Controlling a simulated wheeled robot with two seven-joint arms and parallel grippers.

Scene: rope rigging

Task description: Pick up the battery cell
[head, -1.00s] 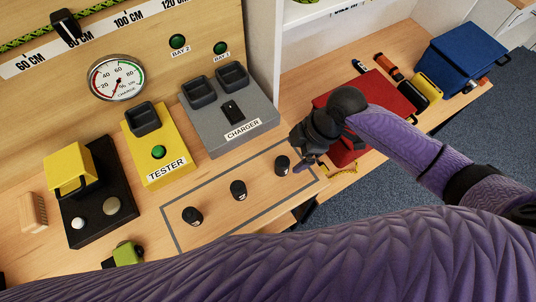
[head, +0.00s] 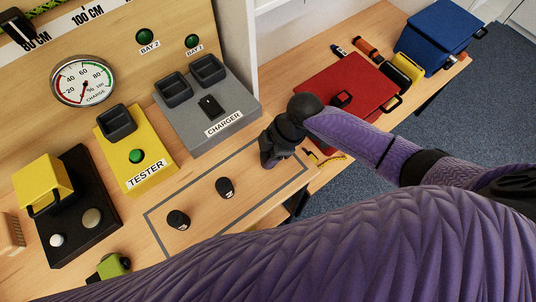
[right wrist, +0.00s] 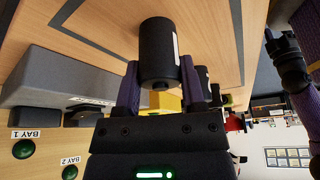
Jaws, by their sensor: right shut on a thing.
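A black battery cell (right wrist: 158,50) with a white label is between the two fingers of my right gripper (head: 268,158), which is shut on it. In the head view the gripper hides this cell. The gripper is low over the right end of the grey-outlined area on the bench; I cannot tell whether the cell touches the bench. Two more black cells stand upright in that outline, a middle one (head: 225,188) and a left one (head: 178,220). My left gripper is not seen clearly in any view.
Behind the outline are the grey charger (head: 215,125) and the yellow tester (head: 137,168). A black block with a yellow cover (head: 42,182) is at left. A red case (head: 345,85) and blue box (head: 437,38) lie right. Bench between outline and charger is clear.

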